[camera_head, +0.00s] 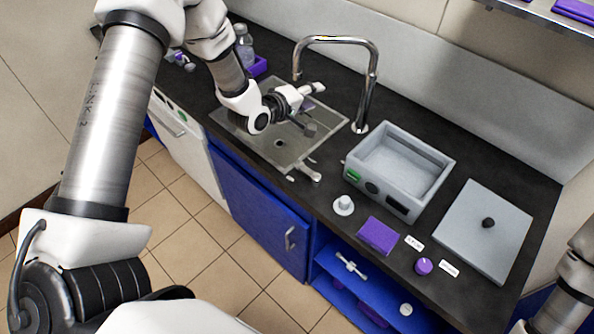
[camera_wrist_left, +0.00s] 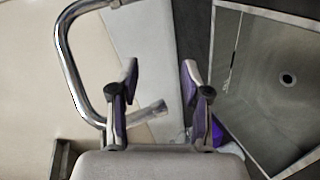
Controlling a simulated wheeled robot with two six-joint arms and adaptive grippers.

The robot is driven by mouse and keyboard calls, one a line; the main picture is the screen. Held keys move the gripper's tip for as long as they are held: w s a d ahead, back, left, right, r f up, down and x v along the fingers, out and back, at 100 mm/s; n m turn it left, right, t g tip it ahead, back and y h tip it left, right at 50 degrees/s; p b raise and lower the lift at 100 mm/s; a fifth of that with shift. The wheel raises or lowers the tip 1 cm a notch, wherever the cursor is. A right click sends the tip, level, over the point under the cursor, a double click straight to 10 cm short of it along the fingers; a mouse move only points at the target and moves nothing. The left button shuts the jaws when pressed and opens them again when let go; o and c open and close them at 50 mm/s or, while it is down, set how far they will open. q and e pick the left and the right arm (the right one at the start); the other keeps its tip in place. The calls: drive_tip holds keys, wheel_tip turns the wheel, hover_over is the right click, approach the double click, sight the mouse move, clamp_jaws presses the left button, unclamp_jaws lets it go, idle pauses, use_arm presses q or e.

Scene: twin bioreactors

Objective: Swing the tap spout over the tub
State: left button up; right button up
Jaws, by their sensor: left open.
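The chrome tap (camera_head: 371,85) rises from the counter behind the sink, and its spout (camera_head: 335,39) arches left with its end over the sink side. The grey tub (camera_head: 437,178) stands on the counter right of the tap, apart from the spout's end. My left gripper (camera_head: 312,108) is open over the sink, below the spout. In the left wrist view, the spout (camera_wrist_left: 70,65) curves along the left, and its end passes behind one finger of my gripper (camera_wrist_left: 160,72). I cannot tell whether they touch. My right gripper is out of view.
The sink (camera_head: 279,143) lies below my left gripper. Bottles (camera_head: 243,45) and a purple tray stand behind it. A grey lid (camera_head: 484,228) with a black knob lies right of the tub. A purple block (camera_head: 378,235) and a white knobbed piece (camera_head: 343,205) sit near the front edge.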

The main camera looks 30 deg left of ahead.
use_arm(q)
drive_tip(key=s+d+f+m+g, duration=0.1)
drive_tip(key=s+f, duration=0.3)
drive_tip(key=s+d+f+m+g+y, duration=0.1)
drive_tip(key=s+f+m+g, duration=0.1)
drive_tip(key=s+f, duration=0.2)
drive_tip(key=s+d+f+m+g, duration=0.1)
drive_tip(key=s+f+g, duration=0.1)
drive_tip(key=s+f, duration=0.2)
drive_tip(key=shift+s+f, duration=0.2)
drive_tip(key=shift+f, duration=0.35)
drive_tip(key=shift+s+f, duration=0.2)
drive_tip(key=shift+f, duration=0.35)
drive_tip(key=shift+a, duration=0.1)
